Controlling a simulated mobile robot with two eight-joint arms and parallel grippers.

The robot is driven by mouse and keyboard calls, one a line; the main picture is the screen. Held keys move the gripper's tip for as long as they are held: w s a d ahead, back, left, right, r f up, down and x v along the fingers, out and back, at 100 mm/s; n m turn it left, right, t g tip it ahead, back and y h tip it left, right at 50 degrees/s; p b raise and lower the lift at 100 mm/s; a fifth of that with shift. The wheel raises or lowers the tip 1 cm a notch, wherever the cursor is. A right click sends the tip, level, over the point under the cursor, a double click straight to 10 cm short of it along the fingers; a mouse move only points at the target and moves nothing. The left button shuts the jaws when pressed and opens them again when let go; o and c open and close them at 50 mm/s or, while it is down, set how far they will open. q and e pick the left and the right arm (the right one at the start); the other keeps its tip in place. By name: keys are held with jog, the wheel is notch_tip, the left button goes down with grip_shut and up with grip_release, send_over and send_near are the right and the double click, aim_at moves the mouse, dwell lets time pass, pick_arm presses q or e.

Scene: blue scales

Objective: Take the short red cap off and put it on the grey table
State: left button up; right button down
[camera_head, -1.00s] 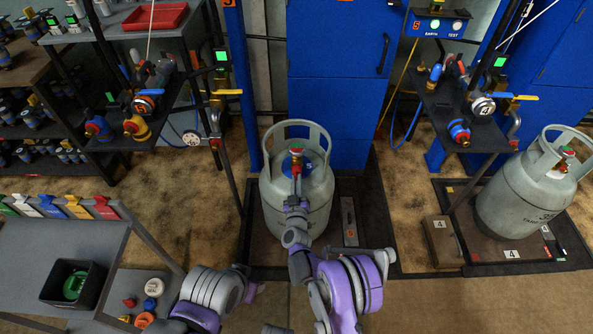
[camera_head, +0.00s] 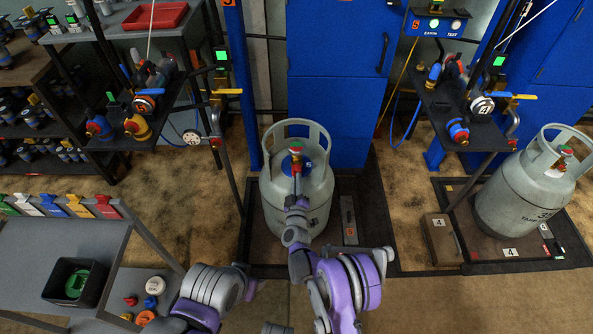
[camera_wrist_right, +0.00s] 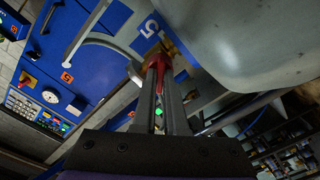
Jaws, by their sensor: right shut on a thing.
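The grey gas cylinder (camera_head: 285,205) stands upright at the centre under an open collar. Its valve, with a green and red top (camera_head: 296,144), shows inside the collar. The short red cap (camera_head: 297,164) is on the near side of the valve. My right gripper (camera_head: 297,180) reaches it from the front. In the right wrist view the red cap (camera_wrist_right: 161,74) lies between the fingers of my right gripper (camera_wrist_right: 162,92), which are shut on it. Whether it is still seated on the valve is hard to tell. The grey table (camera_head: 38,240) is at the left.
A black bin (camera_head: 60,302) with a green item sits on the table. A white round lid (camera_head: 155,286) and small red, blue and orange caps lie beside it. A second cylinder (camera_head: 520,200) stands at right. The cylinder's collar (camera_head: 318,135) surrounds the valve closely.

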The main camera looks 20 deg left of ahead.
jog(key=shift+n, duration=1.4)
jog(key=shift+n, duration=0.7)
jog(key=shift+s, duration=0.1)
jog(key=shift+s+d, duration=0.1)
jog(key=shift+s, duration=0.1)
jog(key=shift+p+v, duration=0.3)
jog(key=shift+v, duration=0.95)
